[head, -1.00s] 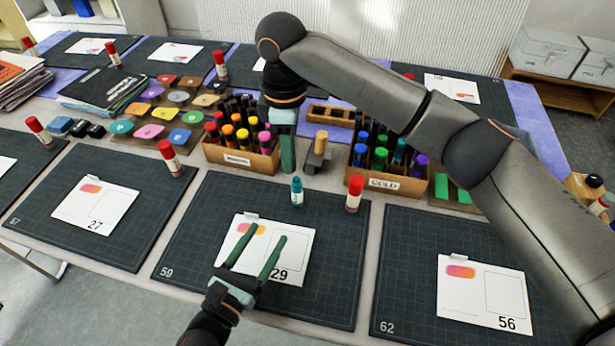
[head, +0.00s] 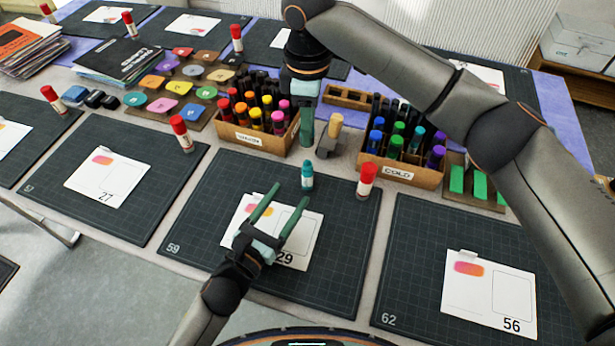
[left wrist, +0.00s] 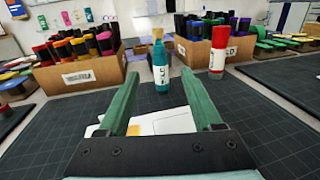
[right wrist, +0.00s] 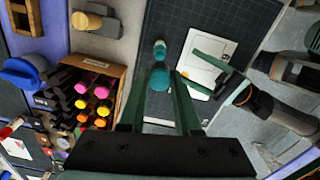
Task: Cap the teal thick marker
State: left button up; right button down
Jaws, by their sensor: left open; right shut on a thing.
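The teal marker (head: 307,177) stands upright at the back of the middle cutting mat (head: 205,225); it also shows in the left wrist view (left wrist: 161,72) and, from above, in the right wrist view (right wrist: 160,47). My left gripper (head: 287,197) is open and empty, low over the card in front of the marker, its fingers pointing toward it without touching.
A red-capped glue stick (head: 367,182) stands close right of the marker. The warm crate (head: 245,139) and cold crate (head: 398,174), full of markers, stand behind. A wooden-topped stamp (head: 331,138) is beside my right gripper. The card (head: 305,245) lies on the mat.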

aim_at(304, 175)
pick_arm(q)
jog(key=x, duration=0.9)
jog(key=shift+f, duration=0.1)
grip_shut()
dwell(1.2)
